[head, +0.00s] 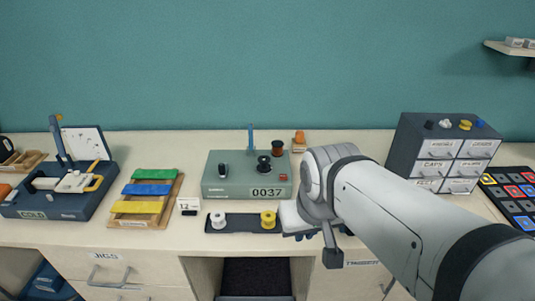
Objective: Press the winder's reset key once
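The winder (220,188) is a grey-green box in the middle of the bench. Its front counter (269,193) reads 0037. A blue post (251,138), a black knob (222,170) and dark spools (264,166) stand on it. I cannot make out the reset key for certain at this size. My gripper (301,235) is in front and to the right of the winder, at the right end of a dark spool tray (243,225). My wrist and arm hide most of it, so its fingers are unclear. I see no contact with the winder.
The tray holds a white spool (218,220) and a yellow spool (268,219). An orange spool (299,138) sits behind. A drawer cabinet (404,143) stands right.

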